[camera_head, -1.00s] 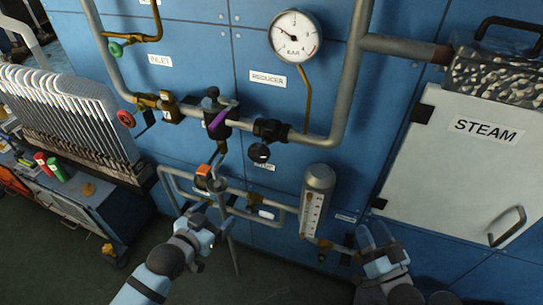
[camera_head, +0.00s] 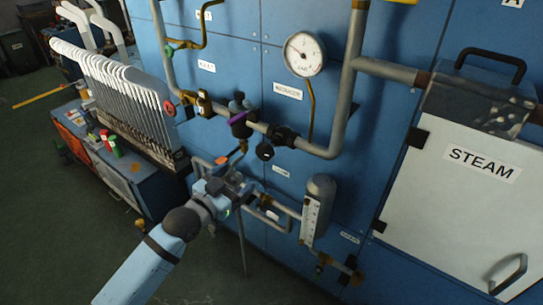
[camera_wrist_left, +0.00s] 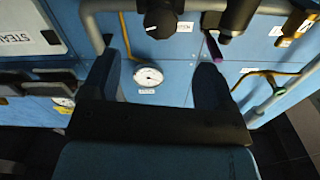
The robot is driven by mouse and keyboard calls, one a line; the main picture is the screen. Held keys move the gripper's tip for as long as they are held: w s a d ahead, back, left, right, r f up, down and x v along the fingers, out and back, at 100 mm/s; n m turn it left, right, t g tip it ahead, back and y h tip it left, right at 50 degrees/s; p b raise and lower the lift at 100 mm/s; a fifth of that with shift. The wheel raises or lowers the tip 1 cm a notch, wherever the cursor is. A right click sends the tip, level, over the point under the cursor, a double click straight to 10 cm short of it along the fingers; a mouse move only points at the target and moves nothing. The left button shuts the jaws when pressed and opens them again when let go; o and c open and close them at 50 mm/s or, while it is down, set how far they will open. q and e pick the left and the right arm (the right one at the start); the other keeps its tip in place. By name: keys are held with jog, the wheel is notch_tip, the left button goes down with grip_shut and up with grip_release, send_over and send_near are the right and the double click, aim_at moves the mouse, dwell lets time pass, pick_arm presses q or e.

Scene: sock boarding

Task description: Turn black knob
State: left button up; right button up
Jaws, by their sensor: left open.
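The black knob (camera_head: 264,152) hangs below a dark valve (camera_head: 282,136) on the grey pipe. A round black knob with a white mark (camera_wrist_left: 160,20), which looks like the same one, is at the top of the left wrist view. My left gripper (camera_head: 232,184) is below and left of the knob in the head view, apart from it. In the left wrist view its two fingers (camera_wrist_left: 160,75) are spread with nothing between them. My right gripper is not in view.
A pressure gauge (camera_head: 304,54) is above the pipe. A purple-handled regulator (camera_head: 239,118) and a red handwheel (camera_head: 169,109) are left of the knob. A sight-glass cylinder (camera_head: 318,205) stands below right. A white STEAM door (camera_head: 455,200) is at the right.

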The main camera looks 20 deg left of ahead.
aim_at(262, 156)
pick_arm(q)
jog(key=x, duration=1.3)
jog(key=shift+w, duration=0.4)
jog(key=c, duration=0.9)
